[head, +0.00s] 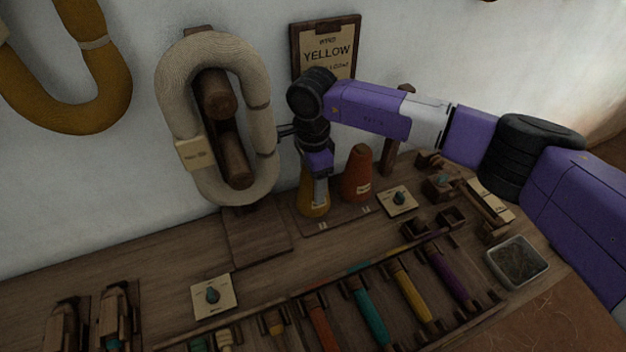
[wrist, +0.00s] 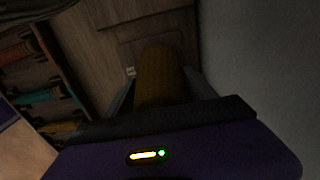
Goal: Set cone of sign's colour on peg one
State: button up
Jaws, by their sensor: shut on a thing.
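The sign (head: 327,54) on the wall reads YELLOW. A yellow cone (head: 313,206) stands upright at the left end of a small wooden base board (head: 338,219) with pale labels along its front. My gripper (head: 318,190) is over it from above, shut on its upper part. In the wrist view the yellow cone (wrist: 160,76) lies between my two fingers (wrist: 158,95). An orange-red cone (head: 357,174) stands just right of it on the same board. Whether the yellow cone touches the board is hard to tell. No bare peg can be made out; the cones' insides are hidden.
A large cream yarn hank (head: 217,118) hangs on wooden pegs close left of my gripper. A rack of coloured bobbins (head: 362,310) lies in front. A card with a knob (head: 398,199) and a metal tray (head: 518,262) are at right.

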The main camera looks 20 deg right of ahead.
jog(key=o, duration=1.9)
jog(key=shift+r+p, duration=2.75)
jog(key=shift+r, duration=1.3)
